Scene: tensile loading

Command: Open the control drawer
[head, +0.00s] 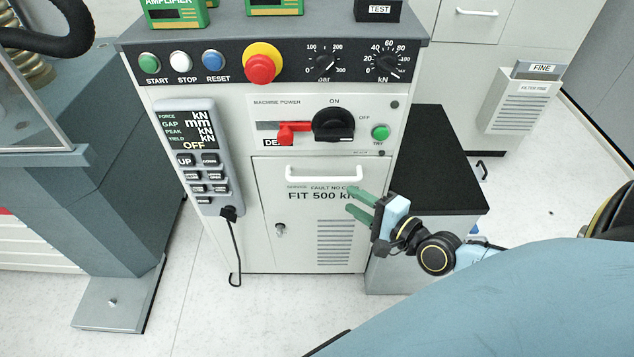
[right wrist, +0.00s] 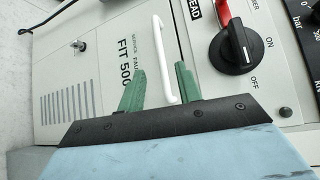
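The control drawer is probably the light grey front panel (head: 285,225) marked "FIT 500 kN", with a white bar handle (head: 324,178) across its top. It looks closed. My right gripper (head: 350,199) has green fingers, open, just below and right of the handle's right end. In the right wrist view the handle (right wrist: 165,50) runs between the directions of the two fingers (right wrist: 160,70); whether it lies between the tips in depth I cannot tell. Nothing is held. My left gripper is not in view.
Above the handle are a black rotary switch (head: 333,124), a red lever (head: 290,133) and a red stop button (head: 260,67). A hand control (head: 193,155) with a cable hangs at the left. A black-topped cabinet (head: 435,165) stands right of the console. Floor in front is clear.

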